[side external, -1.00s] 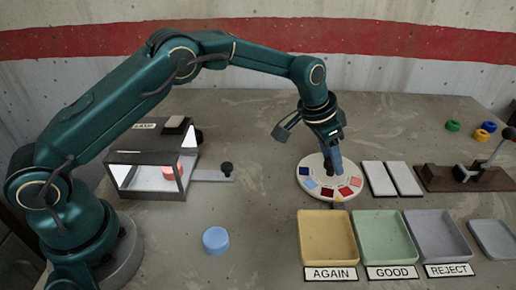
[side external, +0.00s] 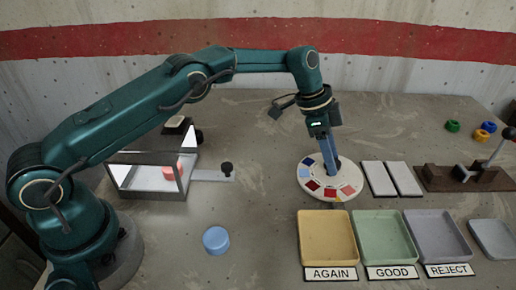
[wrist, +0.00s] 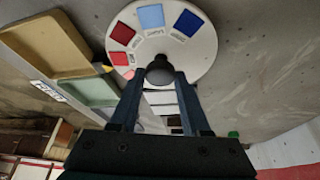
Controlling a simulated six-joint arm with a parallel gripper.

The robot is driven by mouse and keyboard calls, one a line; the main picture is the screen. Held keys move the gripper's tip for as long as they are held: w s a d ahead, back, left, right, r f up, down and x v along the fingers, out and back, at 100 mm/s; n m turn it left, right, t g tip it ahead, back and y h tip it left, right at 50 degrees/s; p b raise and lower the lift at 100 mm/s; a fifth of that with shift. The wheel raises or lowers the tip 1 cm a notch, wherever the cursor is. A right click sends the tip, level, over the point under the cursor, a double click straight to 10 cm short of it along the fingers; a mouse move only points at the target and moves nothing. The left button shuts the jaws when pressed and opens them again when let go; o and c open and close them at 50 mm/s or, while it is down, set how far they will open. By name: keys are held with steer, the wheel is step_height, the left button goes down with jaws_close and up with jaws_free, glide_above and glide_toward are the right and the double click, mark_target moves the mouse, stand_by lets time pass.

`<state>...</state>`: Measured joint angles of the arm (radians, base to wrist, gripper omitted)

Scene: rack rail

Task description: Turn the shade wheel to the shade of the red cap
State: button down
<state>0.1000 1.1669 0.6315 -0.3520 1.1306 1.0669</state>
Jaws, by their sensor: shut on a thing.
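The shade wheel (side external: 312,197) is a pale round disc with red and blue patches, flat on the table. My gripper (side external: 332,166) points down over its middle. In the wrist view the fingers are shut on the dark knob (wrist: 160,70) of the wheel (wrist: 196,60). Light blue, dark blue and several red patches show there; the left finger hides part of the disc. In the side view, red patches lie along the front rim. The red cap (side external: 171,171) is inside the glass-sided lamp box (side external: 150,193) at the left.
A blue cap (side external: 216,240) lies on open table. The AGAIN tray (side external: 301,235), GOOD tray (side external: 361,235) and REJECT tray (side external: 411,235) stand in front of the wheel. Two white plates (side external: 379,179) and a brown fixture (side external: 435,180) are at the right.

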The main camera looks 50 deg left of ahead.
mark_target(319, 171)
stand_by(0.4)
steer(key=shift+c, duration=1.8)
jaws_free()
steer(key=shift+v, duration=2.55)
